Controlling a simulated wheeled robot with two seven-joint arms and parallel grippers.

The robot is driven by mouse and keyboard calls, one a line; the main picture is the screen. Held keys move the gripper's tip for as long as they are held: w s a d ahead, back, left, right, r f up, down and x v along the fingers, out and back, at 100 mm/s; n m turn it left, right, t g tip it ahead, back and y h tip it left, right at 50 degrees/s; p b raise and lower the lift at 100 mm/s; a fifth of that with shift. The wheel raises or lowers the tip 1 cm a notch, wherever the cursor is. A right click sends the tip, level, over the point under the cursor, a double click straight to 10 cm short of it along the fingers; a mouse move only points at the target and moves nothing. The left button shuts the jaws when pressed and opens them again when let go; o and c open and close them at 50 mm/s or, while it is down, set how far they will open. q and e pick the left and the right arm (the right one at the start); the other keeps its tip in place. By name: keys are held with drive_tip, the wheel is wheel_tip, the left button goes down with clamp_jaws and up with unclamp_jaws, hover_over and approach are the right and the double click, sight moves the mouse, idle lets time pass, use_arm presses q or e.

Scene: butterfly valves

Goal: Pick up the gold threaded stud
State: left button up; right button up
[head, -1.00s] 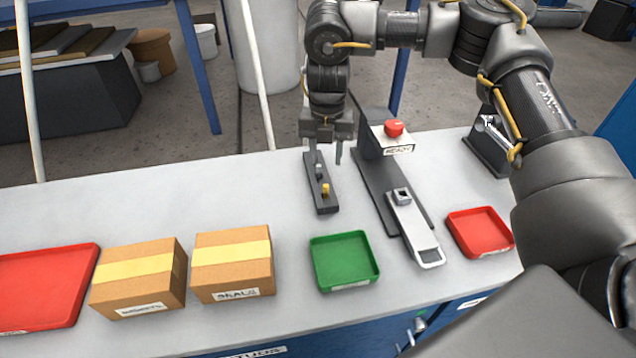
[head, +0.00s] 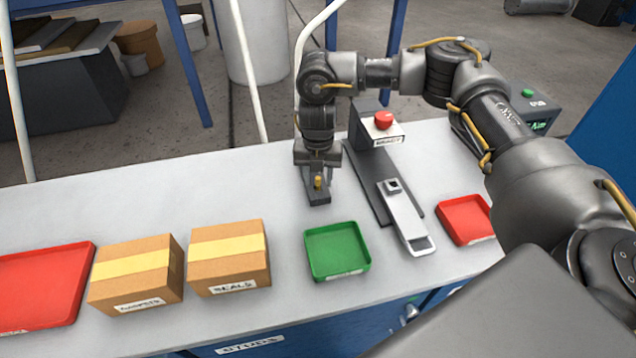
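The gold threaded stud (head: 318,181) stands upright in a narrow dark block (head: 318,198) on the grey table, behind the green tray. My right gripper (head: 317,168) points down, low over the rear part of the block, just behind or at the gold stud. Its fingers are hard to make out against the dark block, so I cannot tell whether they are open or shut, or touching anything. The rear of the block is hidden by the gripper. My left gripper is not in view.
A green tray (head: 337,272) sits in front of the block. A dark fixture with a red button (head: 384,119) and a light metal part (head: 404,217) stand to the right, beside a small red tray (head: 466,220). Two cartons (head: 229,280) and a large red tray (head: 38,290) are left.

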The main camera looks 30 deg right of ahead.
drive_tip(key=shift+f, duration=0.55)
clamp_jaws()
